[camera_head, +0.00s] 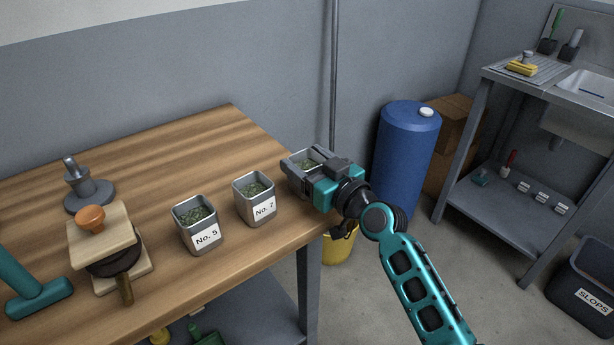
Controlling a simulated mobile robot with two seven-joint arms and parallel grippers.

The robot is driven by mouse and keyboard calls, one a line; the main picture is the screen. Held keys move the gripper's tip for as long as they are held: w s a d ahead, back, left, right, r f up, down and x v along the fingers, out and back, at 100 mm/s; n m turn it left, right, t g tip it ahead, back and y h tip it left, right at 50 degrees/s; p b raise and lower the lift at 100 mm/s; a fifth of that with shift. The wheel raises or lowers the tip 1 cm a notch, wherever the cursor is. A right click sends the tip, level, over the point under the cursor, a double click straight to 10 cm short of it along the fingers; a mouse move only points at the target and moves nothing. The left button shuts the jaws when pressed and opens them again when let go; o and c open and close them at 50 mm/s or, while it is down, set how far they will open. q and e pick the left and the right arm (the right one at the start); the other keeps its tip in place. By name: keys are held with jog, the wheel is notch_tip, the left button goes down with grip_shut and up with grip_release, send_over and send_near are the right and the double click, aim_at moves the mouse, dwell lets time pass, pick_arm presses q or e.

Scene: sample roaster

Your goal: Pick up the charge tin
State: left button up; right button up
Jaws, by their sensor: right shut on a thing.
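My right gripper (313,174) is shut on a square metal tin (301,158) at the right end of the wooden table. My left gripper is not in view.
On the table (190,138) stand a grey metal weight-like piece (88,191), a wooden block with an orange knob (104,233) and a teal T-shaped object (38,297). A blue barrel (404,150), yellow bucket (340,247) and sink bench (507,205) stand beyond the table.

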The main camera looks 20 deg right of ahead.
jog(key=c, duration=0.4)
jog(key=shift+r, duration=0.1)
